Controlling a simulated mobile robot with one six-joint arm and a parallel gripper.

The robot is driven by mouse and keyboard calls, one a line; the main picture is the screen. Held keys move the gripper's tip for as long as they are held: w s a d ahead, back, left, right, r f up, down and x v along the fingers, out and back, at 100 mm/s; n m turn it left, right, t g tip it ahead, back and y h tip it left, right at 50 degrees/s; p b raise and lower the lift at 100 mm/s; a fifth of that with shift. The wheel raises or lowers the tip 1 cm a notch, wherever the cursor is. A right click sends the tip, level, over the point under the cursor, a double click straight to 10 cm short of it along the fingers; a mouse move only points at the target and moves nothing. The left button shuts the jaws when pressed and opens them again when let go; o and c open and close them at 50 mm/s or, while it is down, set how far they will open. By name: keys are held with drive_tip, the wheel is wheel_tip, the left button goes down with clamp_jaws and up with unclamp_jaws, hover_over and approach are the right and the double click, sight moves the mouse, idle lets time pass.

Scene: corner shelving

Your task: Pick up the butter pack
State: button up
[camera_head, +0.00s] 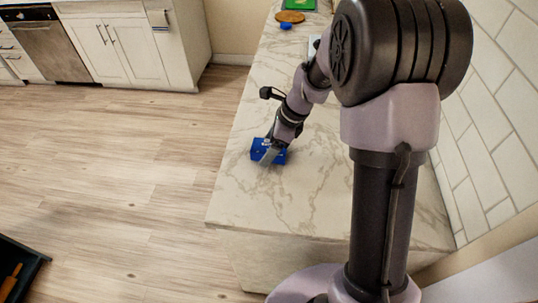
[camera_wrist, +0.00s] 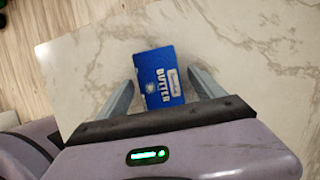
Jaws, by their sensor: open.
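The butter pack (camera_wrist: 157,66) is a blue box with white lettering that reads BUTTER. It lies on the marble counter, near its left edge in the head view (camera_head: 257,148). My gripper (camera_wrist: 162,88) is open, with one finger on each side of the pack in the wrist view. The near end of the pack sits between the fingers, and a gap shows on the right side. In the head view my gripper (camera_head: 270,153) is down at the pack and covers part of it.
The marble countertop (camera_head: 265,200) is clear around the pack. A tiled wall (camera_head: 490,110) bounds the right. A dark open drawer or tray (camera_head: 30,262) shows at lower left.

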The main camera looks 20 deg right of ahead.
drive_tip(key=shift+f, duration=0.25)
idle(0.5)
drive_tip(key=shift+c, duration=0.5)
clamp_jaws()
